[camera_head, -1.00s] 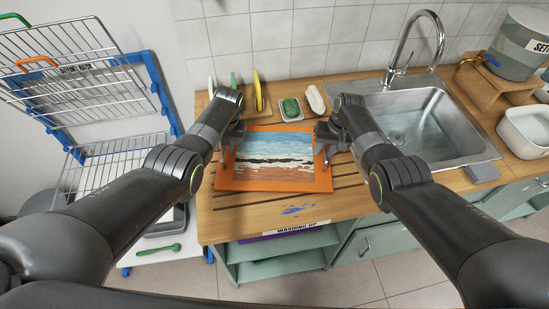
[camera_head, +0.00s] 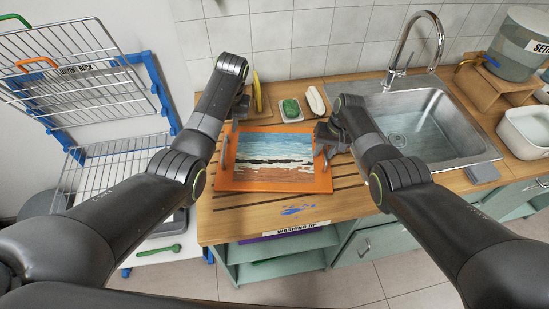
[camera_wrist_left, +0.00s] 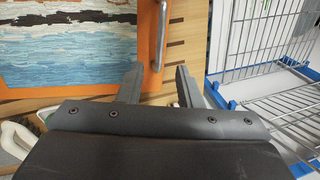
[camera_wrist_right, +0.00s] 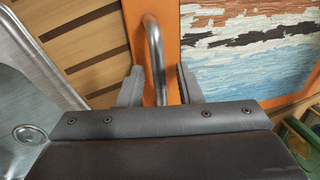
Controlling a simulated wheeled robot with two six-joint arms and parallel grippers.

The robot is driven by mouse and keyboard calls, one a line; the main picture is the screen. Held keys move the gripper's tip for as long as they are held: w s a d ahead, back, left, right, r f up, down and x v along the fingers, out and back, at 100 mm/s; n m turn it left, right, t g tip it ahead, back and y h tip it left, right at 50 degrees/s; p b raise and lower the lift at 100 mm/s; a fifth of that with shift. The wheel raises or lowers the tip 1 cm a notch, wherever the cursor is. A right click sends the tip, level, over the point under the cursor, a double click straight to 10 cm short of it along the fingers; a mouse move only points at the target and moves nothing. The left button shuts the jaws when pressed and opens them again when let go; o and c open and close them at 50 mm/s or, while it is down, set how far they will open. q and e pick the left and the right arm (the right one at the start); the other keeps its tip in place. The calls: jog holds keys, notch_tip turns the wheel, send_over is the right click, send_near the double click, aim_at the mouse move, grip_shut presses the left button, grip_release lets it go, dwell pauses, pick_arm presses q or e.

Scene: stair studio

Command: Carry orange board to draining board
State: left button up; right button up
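The orange board (camera_head: 275,186), with a blue, white and brown painted panel and a metal handle at each side, lies flat on the grooved wooden draining board (camera_head: 346,182). My left gripper (camera_head: 240,112) is open and empty, raised off the board's left side. In the left wrist view, the left handle (camera_wrist_left: 161,35) is ahead of the parted fingers (camera_wrist_left: 158,82). My right gripper (camera_head: 326,146) is at the right handle. In the right wrist view, that handle (camera_wrist_right: 154,55) runs between the parted fingers (camera_wrist_right: 160,85) with gaps beside it.
A sink (camera_head: 430,125) with a tall tap (camera_head: 415,40) lies right of the draining board. A soap dish with a green sponge (camera_head: 291,109) and a white item (camera_head: 315,99) stand behind the board. A blue-framed wire rack (camera_head: 160,90) stands at the left.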

notch_tip(320, 180, up, 12)
jog(key=d, duration=0.2)
jog(key=shift+d, duration=0.2)
dwell(0.4)
jog(key=shift+f, duration=0.15)
dwell(0.4)
